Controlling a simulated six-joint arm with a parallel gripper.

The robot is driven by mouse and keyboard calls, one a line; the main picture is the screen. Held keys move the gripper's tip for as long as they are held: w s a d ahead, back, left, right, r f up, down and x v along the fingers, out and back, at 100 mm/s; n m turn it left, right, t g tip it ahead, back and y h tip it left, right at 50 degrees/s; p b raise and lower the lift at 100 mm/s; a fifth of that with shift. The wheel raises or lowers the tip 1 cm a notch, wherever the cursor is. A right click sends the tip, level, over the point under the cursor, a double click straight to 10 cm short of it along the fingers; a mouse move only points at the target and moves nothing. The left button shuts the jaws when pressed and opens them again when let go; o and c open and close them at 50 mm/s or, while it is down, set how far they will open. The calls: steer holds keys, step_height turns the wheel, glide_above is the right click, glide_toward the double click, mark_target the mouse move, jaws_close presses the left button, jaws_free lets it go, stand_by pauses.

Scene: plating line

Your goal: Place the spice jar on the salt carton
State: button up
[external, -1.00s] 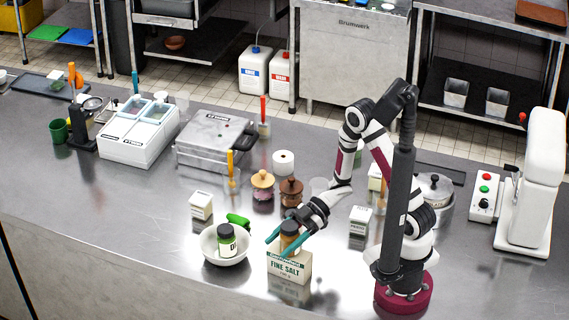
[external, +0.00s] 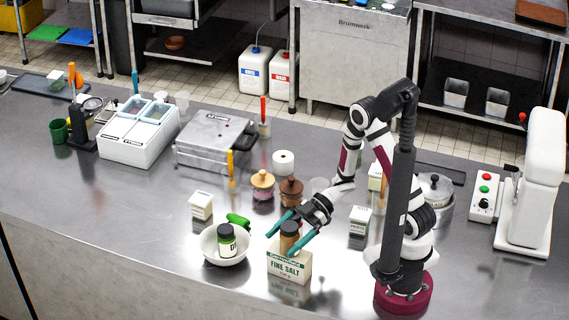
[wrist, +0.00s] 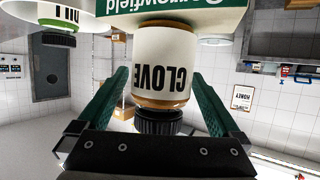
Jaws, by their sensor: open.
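The spice jar (external: 289,240), brown with a dark lid, stands upright on top of the salt carton (external: 288,268). In the wrist view the jar (wrist: 163,65) reads CLOVE, and its base meets the carton (wrist: 190,12), with no gap that I can see. My gripper (external: 280,246) is open around the jar. In the wrist view its two green fingers (wrist: 160,80) stand on either side of the jar, with clear gaps between them and it.
A white bowl (external: 207,254) holding a jar with a green label (external: 227,243) stands just left of the carton. A green pepper (external: 238,220) lies behind it. Two small wooden-looking mills (external: 262,188) stand farther back. The counter to the front left is clear.

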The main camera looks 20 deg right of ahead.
steer(key=v, duration=1.1)
steer(key=w+d+r+m+t+h, duration=0.1)
steer(key=w+d+m+t+h, duration=0.4)
steer(key=w, duration=0.3)
steer(key=w+d+r+m+t+h, duration=0.2)
steer(key=w+d+m+t, duration=0.2)
steer(key=w+t, duration=0.3)
steer(key=d+r+m+h, duration=0.2)
steer(key=d+m+h, duration=0.4)
steer(key=d, duration=0.3)
steer(key=s+d+m+g+h, duration=0.1)
steer(key=s+d+m+g, duration=0.1)
steer(key=s+m, duration=0.35)
steer(key=s+d+m+g+h, duration=0.1)
steer(key=s+d+m+g, duration=0.15)
steer(key=s, duration=0.55)
steer(key=s+a+m+g+y, duration=0.3)
steer(key=s+a, duration=0.5)
steer(key=s, duration=0.4)
steer(key=shift+s+a+r+g+y, duration=0.25)
steer(key=shift+a+r+g+y, duration=0.15)
steer(key=shift+g, duration=0.45)
steer(key=shift+d, duration=0.1)
